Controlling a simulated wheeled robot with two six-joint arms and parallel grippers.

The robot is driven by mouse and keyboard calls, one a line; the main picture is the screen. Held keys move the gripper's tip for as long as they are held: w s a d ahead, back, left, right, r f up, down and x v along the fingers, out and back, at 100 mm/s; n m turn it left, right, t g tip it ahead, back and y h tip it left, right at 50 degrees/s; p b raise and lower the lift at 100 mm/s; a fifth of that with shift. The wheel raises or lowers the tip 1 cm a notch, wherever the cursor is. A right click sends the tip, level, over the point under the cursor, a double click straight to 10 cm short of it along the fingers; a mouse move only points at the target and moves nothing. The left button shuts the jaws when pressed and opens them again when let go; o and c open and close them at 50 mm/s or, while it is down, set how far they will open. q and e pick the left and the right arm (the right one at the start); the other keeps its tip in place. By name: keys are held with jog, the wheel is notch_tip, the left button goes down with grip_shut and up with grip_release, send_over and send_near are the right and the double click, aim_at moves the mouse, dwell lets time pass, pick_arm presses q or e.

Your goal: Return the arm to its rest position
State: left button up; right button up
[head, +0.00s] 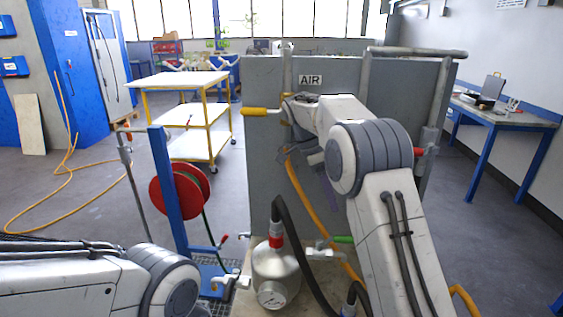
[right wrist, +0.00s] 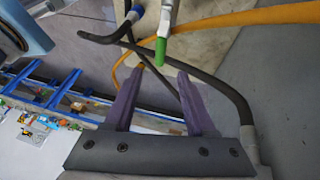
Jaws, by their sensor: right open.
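My right arm (head: 380,190) reaches from the lower right up in front of the grey panel marked AIR. My right gripper (head: 326,188) is partly hidden behind its own arm in the head view. In the right wrist view its two purple fingers (right wrist: 160,76) are spread apart, with nothing held between them. A green valve handle (right wrist: 160,50) shows just beyond the fingertips. My left arm (head: 120,283) lies low across the left; its gripper is outside the view.
A metal vessel (head: 275,276) with a black hose (head: 295,225) stands below the panel (head: 265,175). An orange hose (head: 310,212) hangs in front of the panel. A red hose reel (head: 172,198) and a yellow trolley (head: 185,80) stand left. A blue-legged bench (head: 505,118) is at right.

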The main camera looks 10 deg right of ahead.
jog(key=s+a+n+t+y, duration=0.2)
jog(key=s+a+n+t, duration=0.1)
jog(key=s+a+n, duration=1.2)
jog(key=s+a+f+n+y, duration=0.1)
jog(key=s+a+f+n, duration=0.1)
jog(key=s+n, duration=0.4)
jog(key=s+a+f+n+y, duration=0.1)
jog(key=s+a+f+n, duration=0.1)
jog(key=s+f+n, duration=0.2)
jog(key=s+n, duration=0.3)
jog(key=s, duration=0.4)
jog(key=shift+s+f+y, duration=0.15)
jog(key=shift+f+y, duration=0.25)
jog(key=shift+d, duration=0.1)
